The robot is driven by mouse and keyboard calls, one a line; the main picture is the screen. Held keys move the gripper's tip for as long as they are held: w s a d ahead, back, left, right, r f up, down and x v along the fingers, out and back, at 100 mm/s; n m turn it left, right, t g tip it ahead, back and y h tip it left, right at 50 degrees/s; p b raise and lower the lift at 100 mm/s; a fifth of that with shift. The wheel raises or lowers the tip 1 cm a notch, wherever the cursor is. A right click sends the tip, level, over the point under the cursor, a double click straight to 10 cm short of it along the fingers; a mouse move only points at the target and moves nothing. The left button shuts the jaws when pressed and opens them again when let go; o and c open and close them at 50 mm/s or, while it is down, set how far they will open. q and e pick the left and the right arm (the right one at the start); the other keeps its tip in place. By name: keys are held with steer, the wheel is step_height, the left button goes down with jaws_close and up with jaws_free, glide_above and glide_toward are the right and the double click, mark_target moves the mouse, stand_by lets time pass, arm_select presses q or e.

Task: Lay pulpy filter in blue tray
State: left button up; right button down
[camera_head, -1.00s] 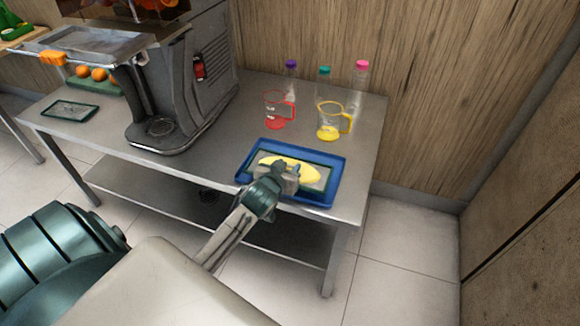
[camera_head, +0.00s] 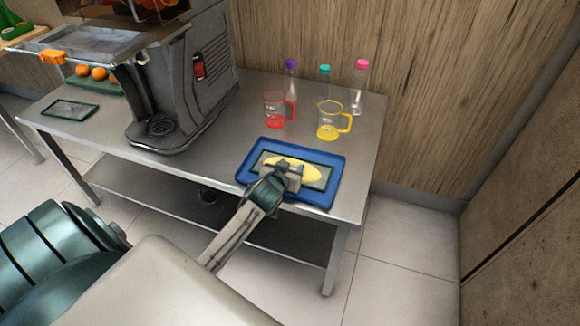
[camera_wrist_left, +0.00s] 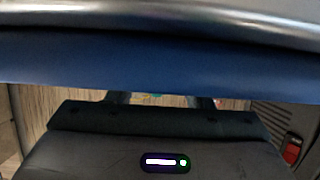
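The pulpy filter (camera_head: 313,172) is a dark green framed rectangle with yellow pulp on it. It lies inside the blue tray (camera_head: 333,164), which sits at the front right of the metal table. My left gripper (camera_head: 290,165) is at the tray's front side, over the near part of the filter, with its fingers apart. In the left wrist view the tray (camera_wrist_left: 160,62) crosses the upper picture as a blue band and hides the fingertips; the filter does not show there. My right gripper is not in view.
A red jug (camera_head: 276,108), a yellow jug (camera_head: 328,120) and capped bottles (camera_head: 358,88) stand behind the tray. The grey juicer (camera_head: 185,80) stands to the left. Another green framed piece (camera_head: 70,110) lies at the table's left. The table between juicer and tray is clear.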

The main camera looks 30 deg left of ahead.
arm_select(q)
steer(key=shift+o, duration=1.1)
steer(key=shift+r, duration=0.2)
steer(key=v, duration=1.2)
steer(key=shift+f, duration=0.1)
